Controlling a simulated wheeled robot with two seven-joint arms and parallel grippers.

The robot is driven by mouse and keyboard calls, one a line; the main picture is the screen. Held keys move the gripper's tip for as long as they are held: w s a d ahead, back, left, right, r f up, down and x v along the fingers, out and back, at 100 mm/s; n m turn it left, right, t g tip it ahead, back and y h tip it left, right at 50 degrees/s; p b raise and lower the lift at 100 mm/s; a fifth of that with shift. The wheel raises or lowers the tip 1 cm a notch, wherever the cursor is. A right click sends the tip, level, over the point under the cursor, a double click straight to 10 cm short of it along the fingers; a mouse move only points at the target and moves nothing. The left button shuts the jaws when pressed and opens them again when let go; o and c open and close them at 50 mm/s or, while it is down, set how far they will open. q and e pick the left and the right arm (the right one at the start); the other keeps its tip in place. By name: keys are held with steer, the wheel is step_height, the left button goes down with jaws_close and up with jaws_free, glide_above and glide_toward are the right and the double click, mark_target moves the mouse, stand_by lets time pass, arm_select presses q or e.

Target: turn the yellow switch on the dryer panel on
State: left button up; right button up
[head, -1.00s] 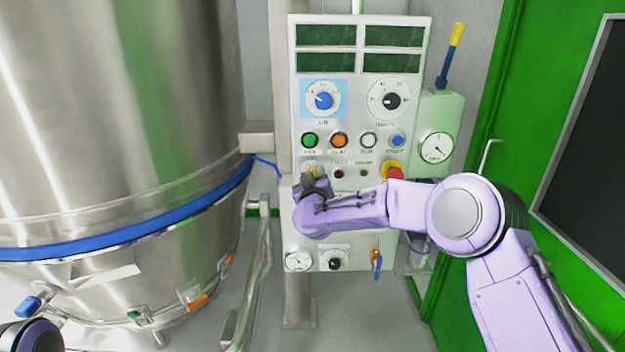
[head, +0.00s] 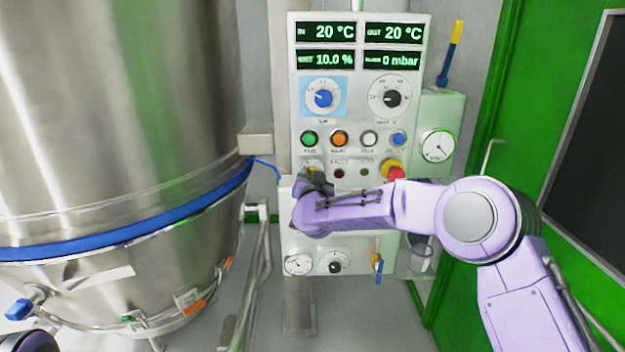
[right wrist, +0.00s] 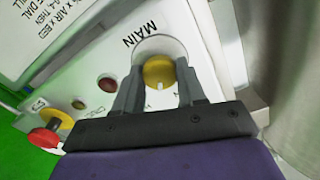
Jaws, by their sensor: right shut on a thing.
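The dryer panel (head: 353,116) is a light upright box in the middle of the head view. Its displays are lit and read 20 °C, 20 °C, 10.0 % and 0 mbar. The yellow switch (right wrist: 158,72) is a round knob under the word MAIN in the right wrist view, with a small white mark at its lower edge. My right gripper (right wrist: 159,84) has its two fingers on either side of the knob and is shut on it. In the head view my right gripper (head: 314,183) mostly covers the switch. My left gripper is out of view.
A red emergency button (head: 395,174) sits right of the switch. Coloured push buttons and two dials (head: 323,98) are above. A steel vessel (head: 110,110) fills the left. A gauge box (head: 437,112) and green door frame (head: 495,120) stand on the right.

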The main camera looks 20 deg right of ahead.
steer(key=shift+f, duration=0.1)
stand_by(0.5)
steer(key=o, duration=1.1)
steer(key=b+v, duration=0.3)
steer(key=v, duration=0.7)
steer(key=shift+s+a, duration=0.15)
steer(key=shift+s, duration=0.15)
steer(key=shift+m, duration=0.3)
